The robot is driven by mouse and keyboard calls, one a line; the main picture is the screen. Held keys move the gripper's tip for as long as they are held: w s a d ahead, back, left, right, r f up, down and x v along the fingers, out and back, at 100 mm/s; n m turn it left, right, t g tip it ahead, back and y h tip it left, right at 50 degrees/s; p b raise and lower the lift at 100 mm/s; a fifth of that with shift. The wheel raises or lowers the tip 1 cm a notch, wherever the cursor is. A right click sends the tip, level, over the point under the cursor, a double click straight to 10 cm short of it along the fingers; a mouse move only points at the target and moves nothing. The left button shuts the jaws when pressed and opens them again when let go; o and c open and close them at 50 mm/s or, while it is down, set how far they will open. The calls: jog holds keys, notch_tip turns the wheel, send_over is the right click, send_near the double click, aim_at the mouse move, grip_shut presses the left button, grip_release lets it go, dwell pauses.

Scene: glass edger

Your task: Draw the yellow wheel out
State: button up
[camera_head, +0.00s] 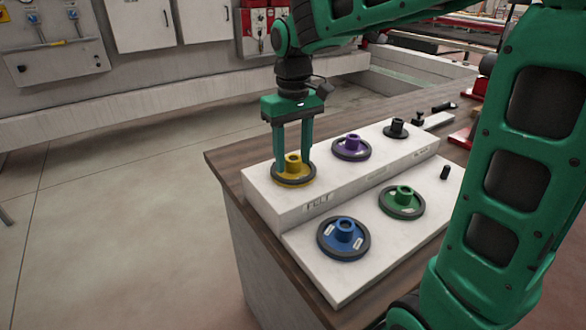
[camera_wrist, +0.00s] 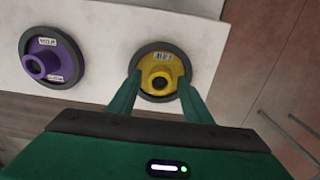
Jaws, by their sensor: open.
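The yellow wheel (camera_head: 293,176) has a dark rim and a raised hub. It lies flat on the upper step of the white stand, at the near left end. It also shows in the wrist view (camera_wrist: 161,70). My gripper (camera_head: 294,160) points down over it, with one finger on each side of the hub. In the wrist view the open fingers (camera_wrist: 157,85) flank the hub with gaps visible. Whether the fingertips touch the wheel I cannot tell.
Blue (camera_head: 343,238) and green (camera_head: 403,201) wheels lie on the lower step. The white stand (camera_head: 290,212) rests on a wooden bench (camera_head: 225,166). Open floor lies left.

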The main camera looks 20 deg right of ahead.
jog(key=shift+c, duration=0.6)
grip_shut()
jog(key=shift+r, duration=0.7)
jog(key=shift+r, duration=2.85)
jog(key=shift+r, duration=2)
